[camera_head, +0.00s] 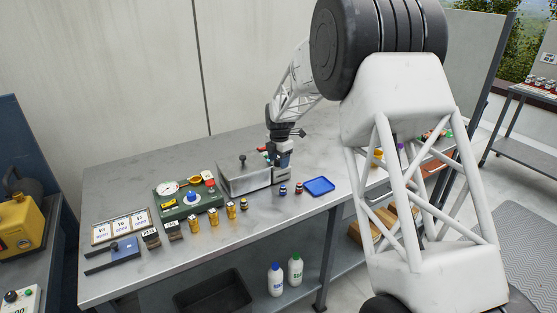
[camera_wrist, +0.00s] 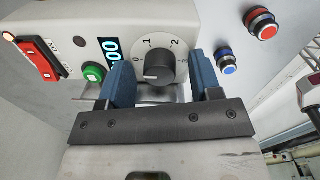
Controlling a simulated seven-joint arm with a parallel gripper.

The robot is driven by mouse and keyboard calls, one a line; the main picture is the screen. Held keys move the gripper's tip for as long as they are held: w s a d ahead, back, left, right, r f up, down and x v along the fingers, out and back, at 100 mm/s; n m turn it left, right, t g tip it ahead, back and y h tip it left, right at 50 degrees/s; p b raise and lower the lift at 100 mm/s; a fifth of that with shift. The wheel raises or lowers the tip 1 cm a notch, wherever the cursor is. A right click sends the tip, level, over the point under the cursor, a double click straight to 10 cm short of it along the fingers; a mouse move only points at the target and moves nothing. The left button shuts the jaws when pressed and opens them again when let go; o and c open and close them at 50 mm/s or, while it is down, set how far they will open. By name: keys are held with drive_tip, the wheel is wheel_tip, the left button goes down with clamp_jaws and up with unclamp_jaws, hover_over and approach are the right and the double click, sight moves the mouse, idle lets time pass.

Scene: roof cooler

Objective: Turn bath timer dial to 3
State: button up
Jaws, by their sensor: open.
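In the wrist view, the timer dial's dark round knob (camera_wrist: 160,67) sits on a pale ring marked 0, 1, 2 and 3. A white mark on the knob points to the lower left, on the side of the 0. My gripper (camera_wrist: 162,82) is open, with one blue finger on each side of the knob; whether either touches it I cannot tell. In the head view, my gripper (camera_head: 281,165) is at the right end of the metal bath (camera_head: 243,182); the dial is not discernible there.
Beside the dial are a digital display (camera_wrist: 113,50), a green button (camera_wrist: 93,72) and a red switch (camera_wrist: 40,60). A red-topped vial (camera_wrist: 262,22) and a blue-topped vial (camera_wrist: 228,60) stand nearby. A blue tray (camera_head: 319,186) lies to the right of the bath.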

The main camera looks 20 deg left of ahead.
drive_tip(key=c, duration=0.9)
drive_tip(key=shift+c, duration=0.2)
